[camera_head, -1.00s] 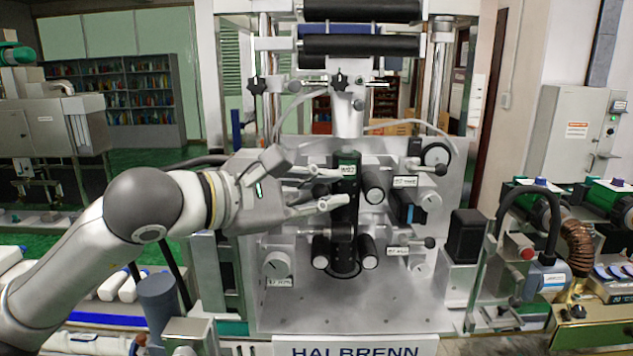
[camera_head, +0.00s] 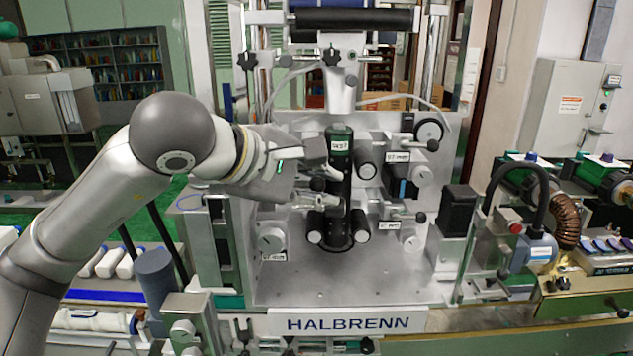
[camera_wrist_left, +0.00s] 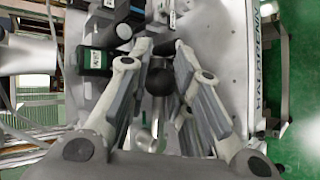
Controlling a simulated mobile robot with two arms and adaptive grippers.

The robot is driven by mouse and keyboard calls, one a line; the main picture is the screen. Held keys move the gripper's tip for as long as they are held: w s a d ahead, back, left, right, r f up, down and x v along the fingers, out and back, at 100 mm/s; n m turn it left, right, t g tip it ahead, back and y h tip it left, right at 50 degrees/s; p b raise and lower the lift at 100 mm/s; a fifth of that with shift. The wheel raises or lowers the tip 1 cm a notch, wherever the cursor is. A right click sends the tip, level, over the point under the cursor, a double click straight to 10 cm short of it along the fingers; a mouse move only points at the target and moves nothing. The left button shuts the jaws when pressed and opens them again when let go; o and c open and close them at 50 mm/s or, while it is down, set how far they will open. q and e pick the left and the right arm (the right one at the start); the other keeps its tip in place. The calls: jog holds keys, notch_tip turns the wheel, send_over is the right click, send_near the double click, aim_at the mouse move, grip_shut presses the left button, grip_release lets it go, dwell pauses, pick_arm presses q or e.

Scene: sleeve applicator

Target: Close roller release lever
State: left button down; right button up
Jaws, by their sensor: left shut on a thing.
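My left gripper (camera_head: 334,190) reaches in from the left, in front of the machine's upright dark roller (camera_head: 340,160). In the left wrist view the black ball knob of the roller release lever (camera_wrist_left: 160,81) sits between the two fingers of my left gripper (camera_wrist_left: 165,48), with a metal rod below it. The fingers are shut on the knob. In the head view the fingers and wrist hide most of the lever, so its angle cannot be told. My right gripper is not in view.
Smaller black-sleeved rollers (camera_head: 361,229) stand close around the dark roller. Labelled knobs and small levers (camera_head: 397,225) sit on the plate to the right. The steel base plate (camera_head: 350,275) in front is clear. A grey cylinder (camera_head: 154,275) stands at the lower left.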

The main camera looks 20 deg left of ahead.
pick_arm(q)
jog(key=shift+f, duration=0.1)
jog(key=c, duration=1.3)
grip_release()
jog(key=shift+o, duration=0.2)
jog(key=v, duration=1.2)
